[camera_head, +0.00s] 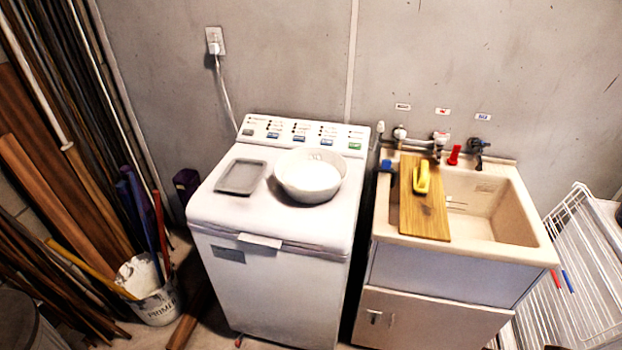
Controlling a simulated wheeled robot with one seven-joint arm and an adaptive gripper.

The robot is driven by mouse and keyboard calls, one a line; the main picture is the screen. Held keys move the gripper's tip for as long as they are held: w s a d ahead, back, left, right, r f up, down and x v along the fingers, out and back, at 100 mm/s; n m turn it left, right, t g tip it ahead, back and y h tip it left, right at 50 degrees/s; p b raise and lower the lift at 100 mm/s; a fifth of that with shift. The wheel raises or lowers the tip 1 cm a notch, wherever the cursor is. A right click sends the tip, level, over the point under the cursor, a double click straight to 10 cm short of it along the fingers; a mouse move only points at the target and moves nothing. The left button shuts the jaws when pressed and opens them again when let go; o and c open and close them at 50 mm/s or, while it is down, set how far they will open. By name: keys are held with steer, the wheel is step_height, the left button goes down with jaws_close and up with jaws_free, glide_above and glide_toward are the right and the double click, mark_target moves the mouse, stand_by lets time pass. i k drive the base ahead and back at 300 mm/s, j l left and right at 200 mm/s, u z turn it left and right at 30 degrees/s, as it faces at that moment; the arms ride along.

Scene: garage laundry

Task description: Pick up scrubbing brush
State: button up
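A yellow brush-like object (422,177), which looks like the scrubbing brush, lies on a wooden board (426,215). The board lies across the left part of the sink (518,190). The brush lies lengthwise near the board's far end, below the taps. Its bristles cannot be made out at this size. My gripper and arm do not show in this view.
A washing machine (279,232) stands left of the sink, with a white bowl (311,184) and a grey tray (241,177) on its lid. Taps (440,138) rise behind the board. A wire drying rack (580,270) stands right; a bucket (155,308) and planks stand left.

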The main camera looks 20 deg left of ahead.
mark_target(422, 175)
steer(key=i+l+u, duration=0.1)
steer(key=i+u, duration=0.25)
steer(key=i, duration=0.15)
steer(key=i+l+u, duration=0.25)
steer(key=i+u, duration=0.15)
steer(key=i+l+u, duration=0.35)
steer(key=i+l, duration=0.05)
steer(key=i, duration=0.1)
